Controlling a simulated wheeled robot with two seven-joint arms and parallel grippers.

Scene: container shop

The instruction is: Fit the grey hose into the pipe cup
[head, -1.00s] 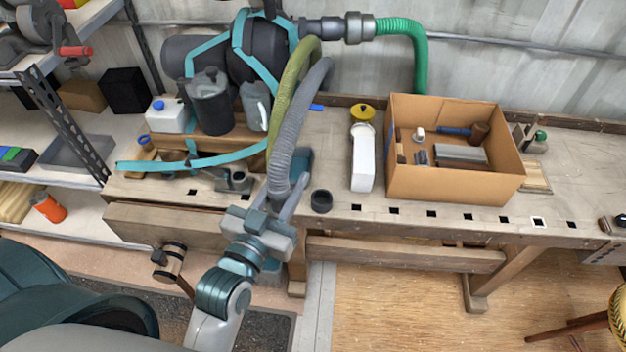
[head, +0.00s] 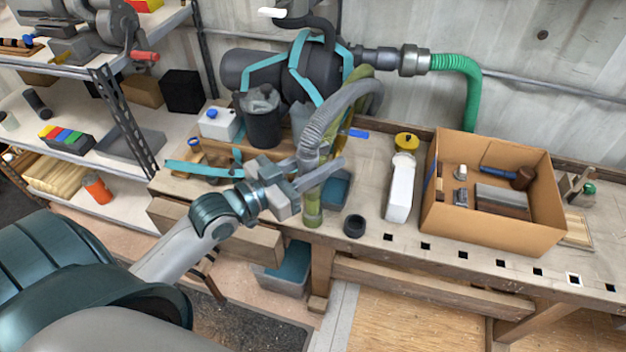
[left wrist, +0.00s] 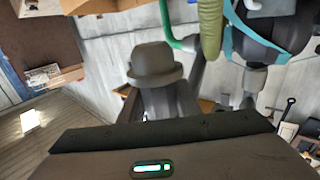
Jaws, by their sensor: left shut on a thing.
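The grey hose (head: 325,112) arches down from behind the bench, ribbed and bent. My left gripper (head: 313,168) is shut on its lower end, above the bench's front edge. In the left wrist view a dark grey end piece with a rim (left wrist: 155,62) sits between the fingers (left wrist: 157,95). A small dark round cup (head: 354,226), apparently the pipe cup, stands upright on the bench, to the right of and below the gripper, apart from the hose. My right gripper is not in view.
An olive hose (head: 313,205) hangs close behind my gripper; it also shows in the wrist view (left wrist: 210,30). A white bottle (head: 400,188) and a cardboard box (head: 490,222) stand right of the cup. A black canister (head: 262,122) stands at the left.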

